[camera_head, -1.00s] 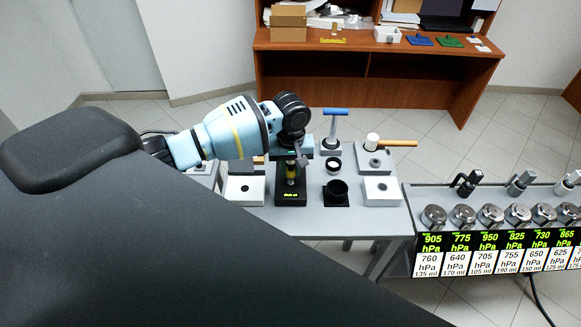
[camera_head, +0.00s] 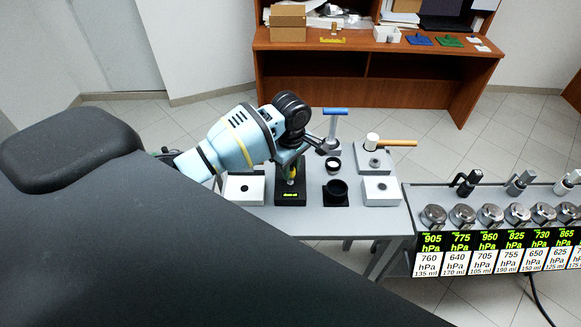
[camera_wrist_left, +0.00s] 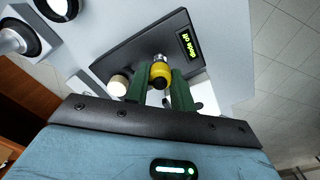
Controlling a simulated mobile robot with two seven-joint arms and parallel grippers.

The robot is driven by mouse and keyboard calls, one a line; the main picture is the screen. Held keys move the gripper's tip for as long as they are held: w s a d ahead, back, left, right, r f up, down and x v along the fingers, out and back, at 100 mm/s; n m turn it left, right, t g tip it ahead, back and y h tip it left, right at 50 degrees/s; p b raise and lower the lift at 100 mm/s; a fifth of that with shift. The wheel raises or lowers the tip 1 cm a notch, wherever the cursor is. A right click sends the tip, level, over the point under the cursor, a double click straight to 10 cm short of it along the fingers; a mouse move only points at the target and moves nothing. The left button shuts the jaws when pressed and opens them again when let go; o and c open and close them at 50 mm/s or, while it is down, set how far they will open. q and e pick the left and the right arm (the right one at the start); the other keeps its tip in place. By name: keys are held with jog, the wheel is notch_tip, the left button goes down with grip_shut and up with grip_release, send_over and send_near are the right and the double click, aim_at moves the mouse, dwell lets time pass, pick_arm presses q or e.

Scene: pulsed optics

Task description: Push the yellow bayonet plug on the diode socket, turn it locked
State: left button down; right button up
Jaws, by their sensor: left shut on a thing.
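The black diode socket box (camera_head: 291,197) stands on the grey table with a small lit green display on its front. It also shows in the wrist view (camera_wrist_left: 125,55), where a silvery metal connector (camera_wrist_left: 160,58) rises from it. The yellow bayonet plug (camera_wrist_left: 160,73) sits at this connector, with a dark round end facing the camera. My left gripper (camera_wrist_left: 161,84) has its green fingers on either side of the plug and is shut on it. My right gripper is out of view.
A grey-white block with a hole (camera_head: 245,188) stands left of the box; a black cup (camera_head: 336,192) and another block (camera_head: 381,191) stand right. A row of gauges is further right.

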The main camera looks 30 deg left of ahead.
pick_arm(q)
jog(key=shift+f, duration=0.9)
dwell(0.5)
